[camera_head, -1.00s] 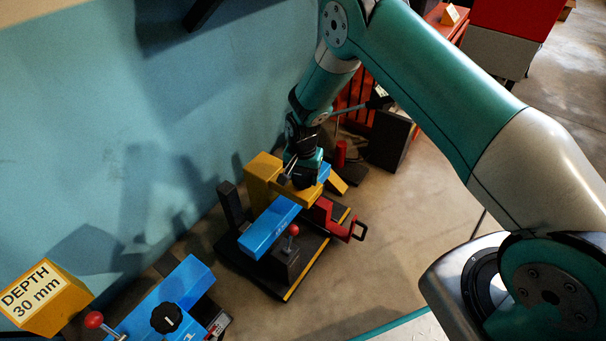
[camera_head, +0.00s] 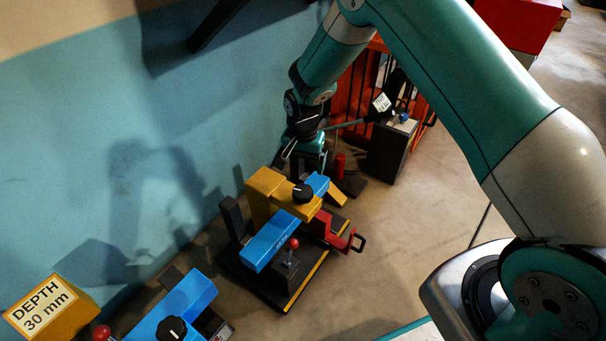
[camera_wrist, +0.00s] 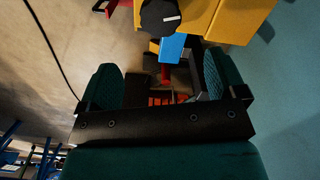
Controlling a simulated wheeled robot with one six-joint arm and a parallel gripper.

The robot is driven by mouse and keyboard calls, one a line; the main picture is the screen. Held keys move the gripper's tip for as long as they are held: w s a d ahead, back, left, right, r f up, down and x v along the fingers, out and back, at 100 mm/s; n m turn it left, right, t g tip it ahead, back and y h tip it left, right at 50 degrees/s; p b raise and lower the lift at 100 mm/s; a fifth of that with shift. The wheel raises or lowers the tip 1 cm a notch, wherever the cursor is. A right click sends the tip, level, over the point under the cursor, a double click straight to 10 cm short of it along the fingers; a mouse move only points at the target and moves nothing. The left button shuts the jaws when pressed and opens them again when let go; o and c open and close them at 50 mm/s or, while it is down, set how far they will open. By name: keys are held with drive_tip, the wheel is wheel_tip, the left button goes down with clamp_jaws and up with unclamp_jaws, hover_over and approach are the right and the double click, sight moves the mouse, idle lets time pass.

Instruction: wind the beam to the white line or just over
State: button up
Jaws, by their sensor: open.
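A blue beam (camera_head: 268,242) runs through a yellow bracket (camera_head: 262,190) on a dark base. A black knob (camera_head: 302,193) with a white mark sits on top of the yellow part. It shows at the top of the wrist view (camera_wrist: 158,18), with the blue beam (camera_wrist: 172,46) below it. My gripper (camera_head: 306,160) is above and behind the knob, clear of it. In the wrist view its two green fingers (camera_wrist: 160,84) are spread, with nothing gripped. I cannot make out a white line on the beam.
A red-ball lever (camera_head: 292,243) and a red clamp (camera_head: 340,238) stand on the same base. Another blue beam with a knob (camera_head: 171,329) and a yellow "DEPTH 30 mm" block (camera_head: 50,308) are at lower left.

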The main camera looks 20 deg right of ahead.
wheel_tip(320, 180, up, 6)
drive_tip(key=p, duration=0.1)
drive_tip(key=shift+r, duration=0.2)
idle(0.3)
